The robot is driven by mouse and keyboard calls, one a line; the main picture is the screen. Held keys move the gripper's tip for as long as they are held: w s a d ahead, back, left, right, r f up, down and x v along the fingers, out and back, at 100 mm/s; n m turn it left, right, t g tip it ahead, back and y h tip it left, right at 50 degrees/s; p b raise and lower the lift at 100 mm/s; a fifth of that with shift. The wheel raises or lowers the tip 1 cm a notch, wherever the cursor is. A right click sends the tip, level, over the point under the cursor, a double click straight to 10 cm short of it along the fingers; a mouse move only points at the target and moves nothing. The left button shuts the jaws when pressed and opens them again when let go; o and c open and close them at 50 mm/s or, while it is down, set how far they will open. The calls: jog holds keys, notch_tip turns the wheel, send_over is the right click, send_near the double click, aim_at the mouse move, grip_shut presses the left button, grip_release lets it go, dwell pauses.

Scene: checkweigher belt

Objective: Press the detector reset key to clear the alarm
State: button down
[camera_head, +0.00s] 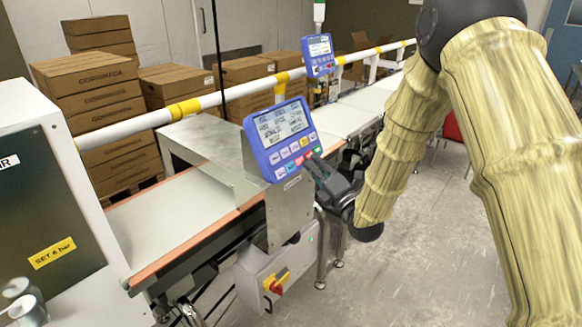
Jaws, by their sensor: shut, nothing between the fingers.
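A blue control panel (280,138) with a lit grey screen (282,122) stands on a bracket beside the belt. Rows of small coloured keys (294,155) lie below its screen, among them white, yellow, green and red ones. Their labels are too small to read, so I cannot tell which is the detector reset key. My gripper (314,164) is shut and empty, its dark fingertips at the panel's lower right corner, close to the end of the key rows. I cannot tell whether they touch a key. The fingers may hide part of the lower row.
A white conveyor belt (165,222) with an orange edge runs behind the panel. A grey box with a red and yellow switch (277,284) hangs below it. A second blue panel (318,55) stands farther back. Stacked cartons (95,95) stand behind a white and yellow rail (150,120).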

jog(key=shift+w+a+f+b, duration=0.4)
jog(key=shift+w+a+b, duration=0.05)
jog(key=shift+a, duration=0.15)
jog(key=shift+w+a+f+b, duration=0.35)
jog(key=shift+w+a+b, duration=0.05)
jog(key=shift+a, duration=0.15)
jog(key=shift+w+a+f+b, duration=0.35)
jog(key=shift+a+b, duration=0.3)
jog(key=shift+b, duration=0.35)
dwell(1.4)
jog(key=shift+s+d, duration=0.1)
jog(key=shift+d, duration=0.05)
dwell(0.4)
jog(key=shift+s+d+r, duration=0.35)
jog(key=shift+d+r, duration=0.05)
jog(key=shift+d, duration=0.05)
jog(key=shift+s+d+r+b, duration=0.15)
jog(key=shift+s+d+r, duration=0.25)
jog(key=shift+d, duration=0.2)
jog(key=shift+s+d+r+b, duration=0.1)
jog(key=shift+s+d+r, duration=0.3)
jog(key=shift+d, duration=0.2)
jog(key=shift+s+d+r+b, duration=0.15)
jog(key=shift+s+d+r, duration=0.15)
jog(key=shift+s+d, duration=0.25)
jog(key=shift+d, duration=0.15)
